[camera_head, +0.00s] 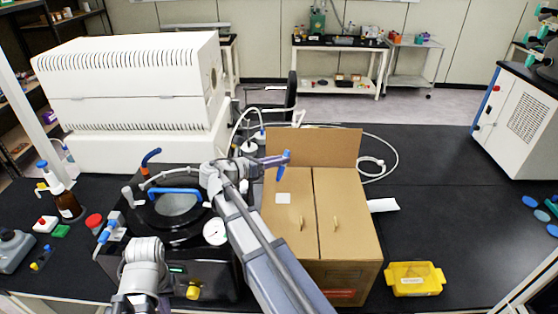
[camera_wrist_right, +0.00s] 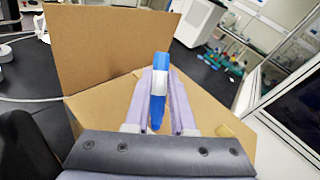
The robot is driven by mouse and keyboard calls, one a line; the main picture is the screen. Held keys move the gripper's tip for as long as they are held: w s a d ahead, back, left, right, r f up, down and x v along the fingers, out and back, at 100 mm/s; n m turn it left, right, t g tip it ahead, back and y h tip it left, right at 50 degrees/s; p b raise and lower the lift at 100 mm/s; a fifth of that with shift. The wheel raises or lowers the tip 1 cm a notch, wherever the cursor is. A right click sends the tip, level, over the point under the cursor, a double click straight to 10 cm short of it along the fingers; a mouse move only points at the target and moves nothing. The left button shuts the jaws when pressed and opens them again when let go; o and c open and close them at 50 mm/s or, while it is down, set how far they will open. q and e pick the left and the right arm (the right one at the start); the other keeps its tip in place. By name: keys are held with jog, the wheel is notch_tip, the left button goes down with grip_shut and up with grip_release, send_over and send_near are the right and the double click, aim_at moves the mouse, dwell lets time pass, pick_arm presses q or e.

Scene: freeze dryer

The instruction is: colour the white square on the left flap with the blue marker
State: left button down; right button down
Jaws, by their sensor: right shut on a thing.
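The cardboard box (camera_head: 340,272) stands on the black bench with its two top flaps lying closed. The white square (camera_head: 283,199) is on the left flap (camera_head: 290,228), near its back edge, and looks plain white. My right gripper (camera_head: 276,160) is shut on the blue marker (camera_head: 285,157) above the back of the left flap. The marker, blue with a white band, also shows between the fingers in the right wrist view (camera_wrist_right: 159,92). It appears apart from the square, which is not visible in the wrist view. Only part of my left arm shows, and its gripper is out of view.
The box's back flap (camera_head: 325,146) stands upright behind the marker. A black device (camera_head: 215,265) with a round lid and gauge stands left of the box. A yellow container (camera_head: 414,279) lies at right. The bench further right is mostly clear.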

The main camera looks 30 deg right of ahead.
jog(key=shift+f+b, duration=0.65)
jog(key=shift+f, duration=0.2)
notch_tip(320, 180, down, 4)
jog(key=b, duration=0.4)
jog(key=shift+f+b, duration=0.9)
jog(key=shift+b, duration=0.05)
dwell(1.1)
jog(key=shift+s+d, duration=0.1)
jog(key=shift+d, duration=0.05)
jog(key=shift+s+d, duration=0.4)
jog(key=shift+d, duration=0.25)
jog(key=shift+s+d, duration=0.4)
jog(key=shift+d, duration=0.2)
jog(key=shift+w+a, duration=0.15)
jog(key=shift+w+a, duration=0.4)
jog(key=shift+a, duration=0.25)
jog(key=shift+w+a, duration=0.35)
jog(key=shift+a, duration=0.25)
jog(key=shift+s+d, duration=0.1)
jog(key=shift+d, duration=0.05)
